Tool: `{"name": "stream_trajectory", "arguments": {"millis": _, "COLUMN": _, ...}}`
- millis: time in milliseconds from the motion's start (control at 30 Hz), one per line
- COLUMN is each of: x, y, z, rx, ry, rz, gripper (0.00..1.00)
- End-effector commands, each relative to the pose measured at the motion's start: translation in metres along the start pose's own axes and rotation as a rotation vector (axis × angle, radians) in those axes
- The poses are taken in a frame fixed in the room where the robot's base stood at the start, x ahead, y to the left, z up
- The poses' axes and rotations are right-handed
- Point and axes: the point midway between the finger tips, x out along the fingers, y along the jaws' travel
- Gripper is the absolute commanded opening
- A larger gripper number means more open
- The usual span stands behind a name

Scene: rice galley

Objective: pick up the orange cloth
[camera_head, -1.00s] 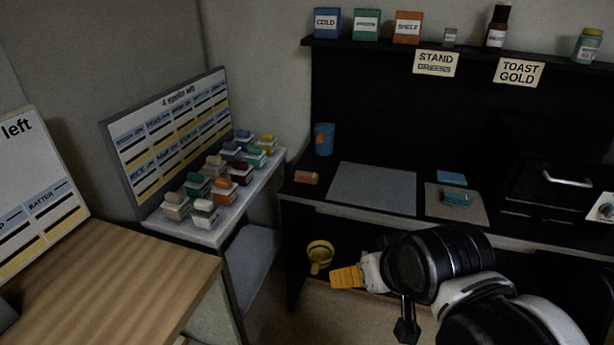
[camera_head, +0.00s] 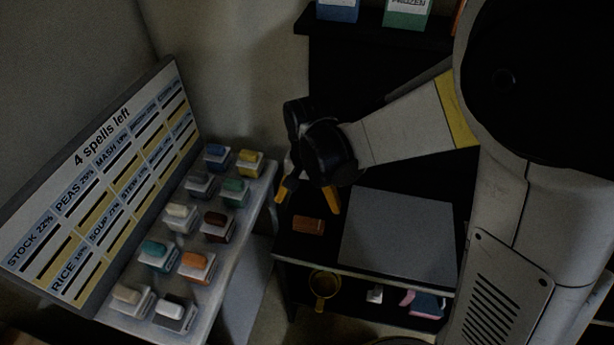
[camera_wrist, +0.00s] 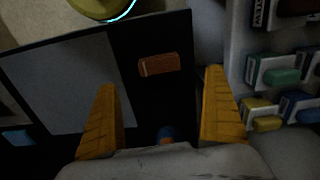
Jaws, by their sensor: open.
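The orange cloth (camera_head: 308,225) is a small folded, brownish-orange block lying flat on the dark counter, left of the grey mat (camera_head: 400,235). In the wrist view the cloth (camera_wrist: 159,64) lies between and beyond the fingertips, with dark counter around it. My gripper (camera_head: 308,200) is above the counter just behind the cloth in the head view, yellow fingers spread and pointing down. In the wrist view my gripper (camera_wrist: 162,79) is open and empty, its fingers on either side of the cloth's line and apart from it.
A blue cup (camera_wrist: 166,134) stands on the counter close under my gripper. At left, a side shelf holds several coloured blocks on white bases (camera_head: 195,265) before a label board (camera_head: 110,190). A yellow mug (camera_head: 323,285) sits on the lower shelf.

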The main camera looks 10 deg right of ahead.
Motion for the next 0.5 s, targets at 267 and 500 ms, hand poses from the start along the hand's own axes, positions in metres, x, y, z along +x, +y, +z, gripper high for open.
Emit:
{"name": "stream_trajectory", "arguments": {"millis": 267, "x": 0.045, "y": 0.0, "z": -0.001, "rx": 0.0, "ry": 0.0, "rz": 0.0, "gripper": 1.0}}
{"name": "stream_trajectory", "arguments": {"millis": 500, "x": 0.066, "y": 0.0, "z": -0.003, "rx": -0.001, "ry": 0.0, "rz": 0.0, "gripper": 1.0}}
